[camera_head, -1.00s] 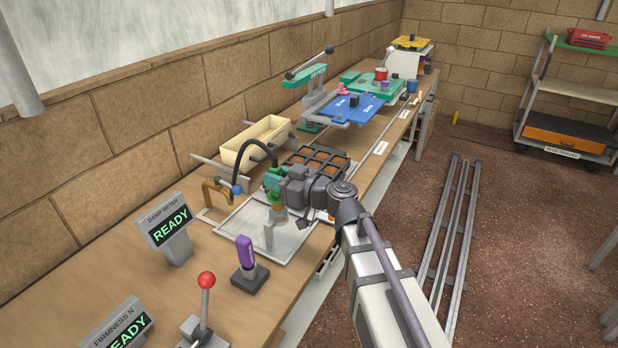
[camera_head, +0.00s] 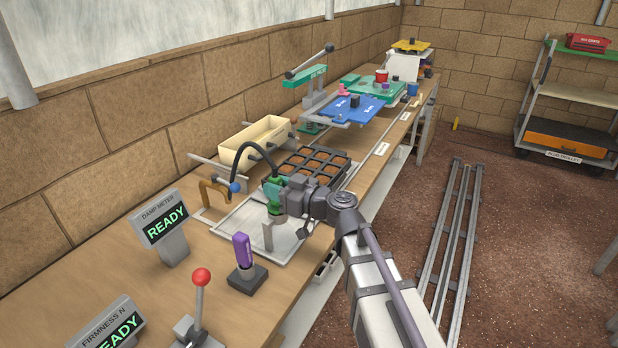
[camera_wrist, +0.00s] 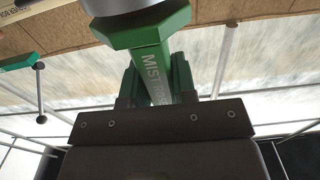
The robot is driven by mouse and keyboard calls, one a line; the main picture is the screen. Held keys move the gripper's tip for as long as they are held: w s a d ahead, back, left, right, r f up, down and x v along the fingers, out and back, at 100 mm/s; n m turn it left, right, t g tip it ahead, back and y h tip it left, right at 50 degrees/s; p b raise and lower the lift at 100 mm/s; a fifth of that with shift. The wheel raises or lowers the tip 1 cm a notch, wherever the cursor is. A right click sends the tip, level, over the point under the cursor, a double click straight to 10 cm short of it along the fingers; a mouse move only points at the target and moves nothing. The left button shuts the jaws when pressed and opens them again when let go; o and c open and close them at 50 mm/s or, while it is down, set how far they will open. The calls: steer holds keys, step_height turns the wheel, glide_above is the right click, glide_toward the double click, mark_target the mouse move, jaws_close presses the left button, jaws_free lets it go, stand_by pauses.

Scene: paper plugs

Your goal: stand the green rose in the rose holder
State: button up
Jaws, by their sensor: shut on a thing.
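The green rose (camera_wrist: 150,42), with "MIST" lettering and a grey round end, is between the fingers of my gripper (camera_wrist: 157,82) in the wrist view. In the head view the green rose (camera_head: 273,190) hangs at my gripper (camera_head: 281,194), above the pale flat tray (camera_head: 236,232). A black hose (camera_head: 249,146) arches from near a blue ball to the rose. An orange-brown bracket (camera_head: 207,191) stands left of it. I cannot tell for sure which thing is the rose holder. My gripper hides part of the rose.
A purple piece (camera_head: 243,250) on a black base and the damp meter (camera_head: 158,228) stand nearer on the bench. A dark tray of brown plugs (camera_head: 343,175) and a cream trough (camera_head: 257,142) lie behind. A red-knobbed lever (camera_head: 201,278) rises in front.

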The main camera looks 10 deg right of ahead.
steer(key=shift+f, duration=0.15)
steer(key=o, duration=1)
